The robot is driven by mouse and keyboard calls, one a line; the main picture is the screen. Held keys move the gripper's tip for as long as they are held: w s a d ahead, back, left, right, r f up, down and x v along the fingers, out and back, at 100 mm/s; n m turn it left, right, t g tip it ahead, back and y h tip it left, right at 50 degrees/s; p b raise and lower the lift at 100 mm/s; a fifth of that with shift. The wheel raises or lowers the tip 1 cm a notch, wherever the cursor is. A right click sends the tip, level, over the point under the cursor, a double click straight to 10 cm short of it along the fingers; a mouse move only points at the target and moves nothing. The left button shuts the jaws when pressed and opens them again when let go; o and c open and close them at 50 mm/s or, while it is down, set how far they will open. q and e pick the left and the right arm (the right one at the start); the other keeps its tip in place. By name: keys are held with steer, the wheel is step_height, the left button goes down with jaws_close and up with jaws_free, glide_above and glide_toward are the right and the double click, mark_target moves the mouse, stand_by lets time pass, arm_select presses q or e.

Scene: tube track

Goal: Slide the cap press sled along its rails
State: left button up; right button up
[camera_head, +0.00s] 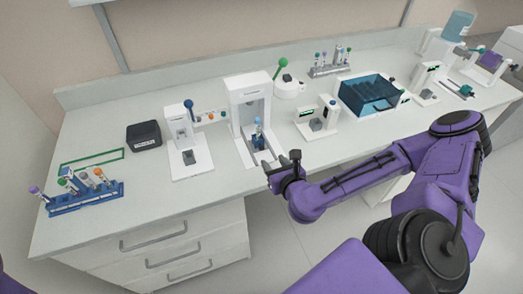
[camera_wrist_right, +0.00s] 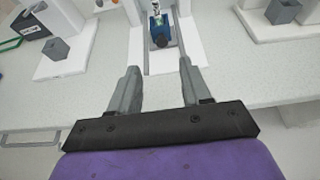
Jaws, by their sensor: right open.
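The cap press (camera_head: 248,100) is a tall white frame near the middle of the counter. Its small blue sled (camera_head: 258,140) sits at the front of the frame on a white base with rails, with a tube standing on it. In the right wrist view the sled (camera_wrist_right: 160,36) shows a dark front end at the top middle, beyond my fingers. My right gripper (camera_head: 282,163) is open and empty at the counter's front edge. In the wrist view its fingertips (camera_wrist_right: 158,72) are spread over the front of the base, apart from the sled. My left gripper is out of view.
A small white device (camera_head: 182,140) stands left of the press and another (camera_head: 318,118) stands right. A blue bin (camera_head: 368,95) is farther right. A blue tube rack (camera_head: 85,192) is at far left.

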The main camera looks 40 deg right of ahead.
mark_target(262, 148)
steer(key=b+x, duration=0.3)
steer(key=f+b+x, duration=0.1)
steer(key=b+x, duration=0.2)
steer(key=b, duration=0.1)
steer(key=shift+s+d+r, duration=0.1)
steer(key=shift+s, duration=0.2)
steer(key=shift+w+d+r+p, duration=0.1)
steer(key=shift+w+p, duration=0.35)
steer(key=shift+p, duration=0.1)
steer(key=shift+w+d+r+p, duration=0.1)
steer(key=shift+w+r+p, duration=0.05)
steer(key=shift+w+p, duration=0.3)
steer(key=x, duration=0.2)
steer(key=shift+w+a+f+p, duration=0.1)
steer(key=shift+w+f+p, duration=0.1)
steer(key=shift+w+p, duration=0.1)
steer(key=shift+w+f, duration=0.1)
steer(key=shift+w, duration=0.1)
jaws_close()
